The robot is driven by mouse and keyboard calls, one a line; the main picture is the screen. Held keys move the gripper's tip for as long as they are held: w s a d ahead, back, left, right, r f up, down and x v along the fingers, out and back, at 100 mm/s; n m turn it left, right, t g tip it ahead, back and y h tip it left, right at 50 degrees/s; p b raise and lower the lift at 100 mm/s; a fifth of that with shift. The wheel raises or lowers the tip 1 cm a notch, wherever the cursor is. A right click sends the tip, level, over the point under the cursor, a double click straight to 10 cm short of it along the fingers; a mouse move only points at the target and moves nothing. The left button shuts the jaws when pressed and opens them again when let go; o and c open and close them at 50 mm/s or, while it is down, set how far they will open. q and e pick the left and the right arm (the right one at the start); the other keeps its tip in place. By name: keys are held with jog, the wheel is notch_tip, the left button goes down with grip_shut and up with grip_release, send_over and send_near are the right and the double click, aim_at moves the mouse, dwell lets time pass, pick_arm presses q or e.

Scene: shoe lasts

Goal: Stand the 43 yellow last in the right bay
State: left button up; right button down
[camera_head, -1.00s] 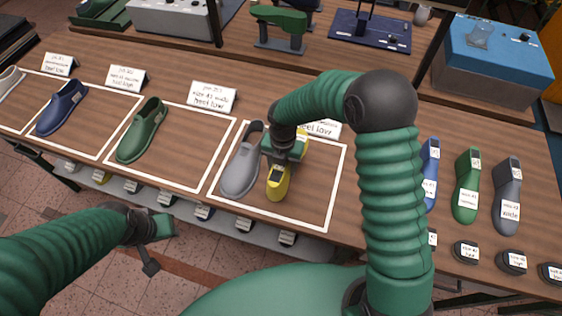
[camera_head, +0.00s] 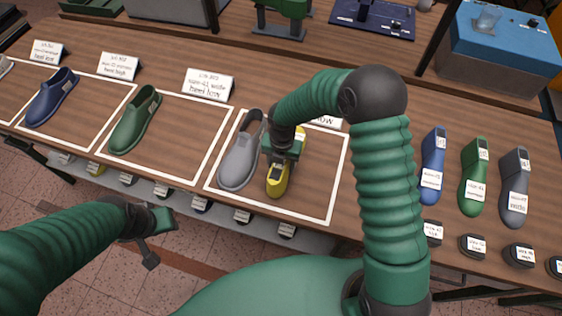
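The yellow last (camera_head: 277,183) is in the rightmost white-outlined bay (camera_head: 318,190), just right of a grey shoe (camera_head: 239,160). My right gripper (camera_head: 282,158) is over its upper part and hides much of it. The fingers appear closed around the last, though their tips are hidden. Whether the last touches the table is hard to tell. My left gripper (camera_head: 152,240) is in front of the table's near edge, away from the lasts, with its fingers apart and nothing between them.
A green shoe (camera_head: 134,122) and a blue shoe (camera_head: 52,98) lie in bays to the left. Blue (camera_head: 432,168), green (camera_head: 472,180) and grey (camera_head: 514,190) lasts stand at the right. Cards (camera_head: 208,85) stand behind the bays. The bay's right part is bare.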

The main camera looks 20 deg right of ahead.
jog(key=shift+s, duration=0.1)
jog(key=shift+f, duration=0.2)
dwell(0.6)
jog(key=c, duration=0.5)
grip_release()
notch_tip(320, 180, up, 17)
jog(key=shift+d+f, duration=0.1)
jog(key=shift+f, duration=0.05)
